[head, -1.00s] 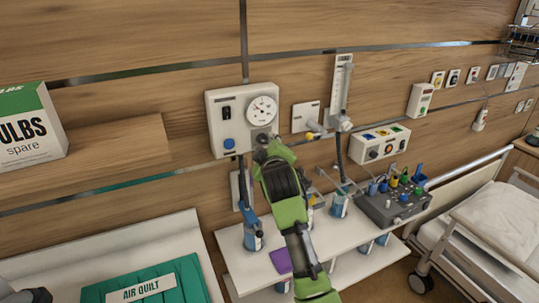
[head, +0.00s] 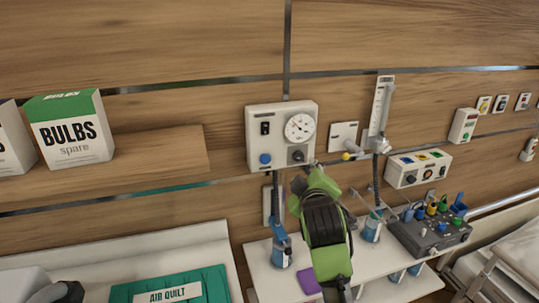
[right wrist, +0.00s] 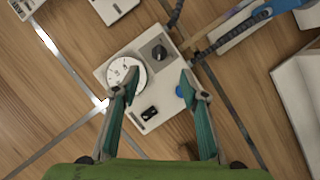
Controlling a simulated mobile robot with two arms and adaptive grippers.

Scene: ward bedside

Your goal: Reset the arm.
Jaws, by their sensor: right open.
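My right gripper (head: 312,172) reaches up in front of the wall, just below and right of a white wall box (head: 259,142). In the right wrist view the gripper (right wrist: 158,82) is open, with two teal-padded fingers apart and nothing between them. Beyond the fingers is the same box (right wrist: 128,104), with a round dial (right wrist: 126,71), a dark knob (right wrist: 158,52), a blue button and a black switch. No clear contact with the box shows. My left gripper is not recognisable in either view.
A shelf (head: 262,283) below carries blue-capped bottles and a grey unit (head: 432,235) with coloured plugs. A flowmeter (head: 381,108) and a white socket box (head: 418,168) hang right. A bulbs box (head: 70,130) and a green air quilt (head: 172,291) are left. A bed stands right.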

